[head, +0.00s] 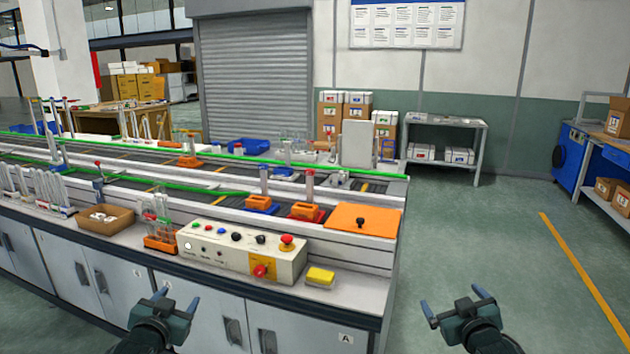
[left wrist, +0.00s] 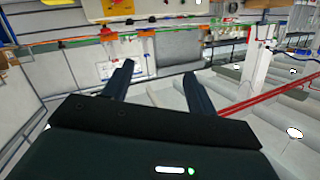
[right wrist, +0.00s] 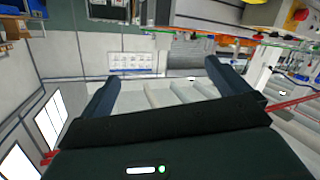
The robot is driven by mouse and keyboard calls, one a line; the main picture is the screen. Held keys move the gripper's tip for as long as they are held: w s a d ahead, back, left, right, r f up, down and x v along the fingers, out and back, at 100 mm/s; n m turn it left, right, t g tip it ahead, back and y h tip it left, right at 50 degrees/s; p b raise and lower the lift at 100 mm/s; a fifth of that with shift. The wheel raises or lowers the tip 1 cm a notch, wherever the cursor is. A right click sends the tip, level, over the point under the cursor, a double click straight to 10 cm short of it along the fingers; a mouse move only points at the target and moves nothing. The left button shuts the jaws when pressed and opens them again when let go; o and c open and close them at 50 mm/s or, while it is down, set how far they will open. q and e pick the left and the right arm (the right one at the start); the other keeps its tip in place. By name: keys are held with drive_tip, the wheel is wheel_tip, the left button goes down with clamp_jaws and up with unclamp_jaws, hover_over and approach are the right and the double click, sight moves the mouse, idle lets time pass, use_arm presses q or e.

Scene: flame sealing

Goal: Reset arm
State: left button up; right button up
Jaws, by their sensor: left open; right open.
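My left gripper (head: 176,302) is low in the head view, in front of the bench's cabinet doors, open and empty. Its two spread fingers (left wrist: 158,85) also show in the left wrist view with nothing between them. My right gripper (head: 453,300) is low in the head view, over the floor to the right of the bench, open and empty. Its fingers (right wrist: 160,88) stand apart in the right wrist view with only background between them. Both grippers are apart from the bench and its objects.
The bench has a control box (head: 243,250) with buttons, a yellow block (head: 320,277), an orange plate (head: 363,220), a tube rack (head: 161,241) and a cardboard tray (head: 99,220). A grey shelf (head: 446,124) stands against the back wall. The floor (head: 500,230) on the right is clear.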

use_arm(q)
drive_tip(key=s+d+f+g+h, duration=0.1)
drive_tip(key=s+d+f, duration=0.4)
drive_tip(key=s, duration=0.6)
drive_tip(key=s+d+f+g+h, duration=0.1)
drive_tip(key=s+d+f, duration=0.4)
drive_tip(key=s, duration=0.6)
drive_tip(key=s+d+f+g+h, duration=0.1)
drive_tip(key=s+d+f+g, duration=0.2)
drive_tip(key=s, duration=0.8)
wheel_tip(320, 180, down, 3)
drive_tip(key=d, duration=0.2)
drive_tip(key=shift+s+d+h, duration=0.2)
drive_tip(key=shift+d+h, duration=0.1)
drive_tip(key=shift+d, duration=0.05)
use_arm(e)
drive_tip(key=s+a+f+g+y, duration=0.1)
drive_tip(key=s+a+f, duration=0.4)
drive_tip(key=s, duration=0.6)
drive_tip(key=s+a+f+g+y, duration=0.1)
drive_tip(key=s+a+f, duration=0.4)
drive_tip(key=s, duration=0.6)
drive_tip(key=s+a+f+g+y, duration=0.1)
drive_tip(key=s+a+f+g, duration=0.2)
drive_tip(key=s, duration=0.8)
wheel_tip(320, 180, down, 3)
drive_tip(key=a, duration=0.2)
drive_tip(key=shift+s+a+y, duration=0.2)
drive_tip(key=shift+a+y, duration=0.1)
drive_tip(key=shift+a, duration=0.05)
